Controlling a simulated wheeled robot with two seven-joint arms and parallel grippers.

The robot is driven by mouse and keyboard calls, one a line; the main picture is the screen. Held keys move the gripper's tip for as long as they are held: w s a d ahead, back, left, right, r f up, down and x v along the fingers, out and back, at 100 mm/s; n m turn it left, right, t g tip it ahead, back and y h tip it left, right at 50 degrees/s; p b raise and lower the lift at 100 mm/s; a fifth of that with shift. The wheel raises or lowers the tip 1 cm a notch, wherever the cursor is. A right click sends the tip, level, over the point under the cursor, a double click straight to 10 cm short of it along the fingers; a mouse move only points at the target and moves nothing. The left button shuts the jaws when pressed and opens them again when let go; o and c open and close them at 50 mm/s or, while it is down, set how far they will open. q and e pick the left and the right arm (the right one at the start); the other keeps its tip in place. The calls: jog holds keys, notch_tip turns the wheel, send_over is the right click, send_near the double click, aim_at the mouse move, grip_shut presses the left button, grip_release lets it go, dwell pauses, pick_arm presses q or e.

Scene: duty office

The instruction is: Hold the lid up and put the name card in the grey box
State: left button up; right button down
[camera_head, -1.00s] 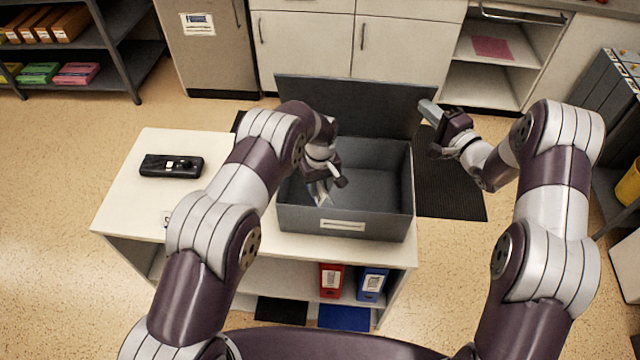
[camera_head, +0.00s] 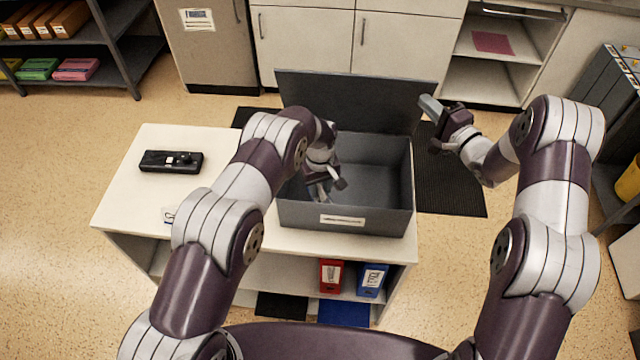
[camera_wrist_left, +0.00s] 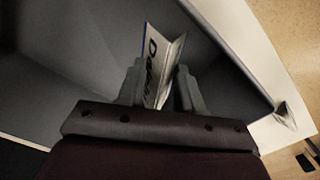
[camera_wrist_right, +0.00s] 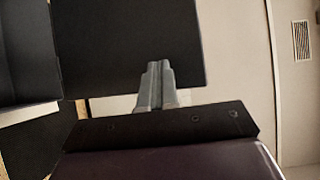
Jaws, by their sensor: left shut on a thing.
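The grey box (camera_head: 385,222) stands open on the white cabinet top. Its dark lid (camera_head: 350,100) stands up along the back edge, tilted backward. My left gripper (camera_head: 322,192) is inside the box's left part, pointing down. In the left wrist view my left gripper (camera_wrist_left: 160,88) is shut on the folded white name card (camera_wrist_left: 158,62), which carries dark lettering and a blue edge. The card is mostly hidden in the head view. My right gripper (camera_head: 430,105) is at the lid's right edge, fingers together; in the right wrist view its fingertips (camera_wrist_right: 158,70) overlap the lid (camera_wrist_right: 130,40). I cannot tell if they touch.
A black device (camera_head: 171,161) lies on the cabinet top (camera_head: 130,190) at left. A small white item (camera_head: 168,215) is partly hidden behind my left arm. Red (camera_head: 331,275) and blue (camera_head: 371,280) binders stand on the shelf below. A dark mat (camera_head: 455,190) lies behind.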

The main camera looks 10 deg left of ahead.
pick_arm(q)
jog(key=shift+f, duration=0.85)
jog(key=o, duration=1.1)
jog(key=shift+r, duration=7.5)
jog(key=shift+s, duration=0.1)
jog(key=s+a, duration=0.1)
jog(key=s, duration=0.6)
jog(key=s+a, duration=0.1)
jog(key=s, duration=0.6)
jog(key=s+a, duration=0.1)
jog(key=s, duration=0.6)
jog(key=shift+s, duration=0.35)
